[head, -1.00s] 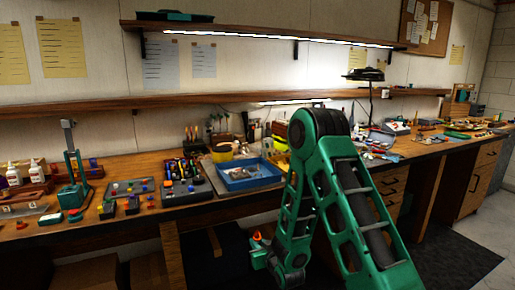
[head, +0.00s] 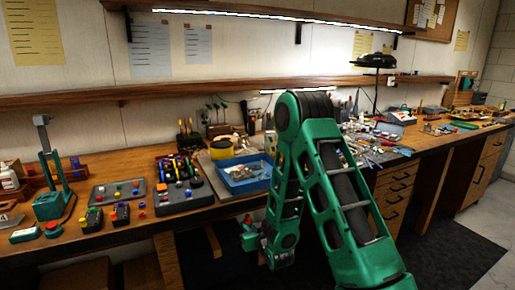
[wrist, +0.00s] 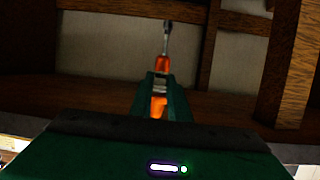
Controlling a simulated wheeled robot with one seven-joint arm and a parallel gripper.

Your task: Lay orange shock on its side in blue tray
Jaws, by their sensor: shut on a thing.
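The orange shock (wrist: 161,64) is in my gripper, with its orange body between the jaws and its metal rod and eye end pointing away from the gripper in the wrist view. My gripper (wrist: 163,88) is shut on it. In the head view my gripper (head: 250,236) is low, in front of the bench edge and below the bench top; the shock there is too small to make out clearly. The blue tray (head: 232,187) sits on the bench, above and to the left of my arm in the picture. It holds some small metallic items, and my arm covers part of its right side.
Left of the tray is a dark organizer (head: 183,203) with coloured pieces. A green press (head: 53,199) stands further left. A yellow round container (head: 221,149) is behind the tray. A shelf (head: 150,96) runs above the bench. The wrist view shows wooden framing (wrist: 290,70) close by.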

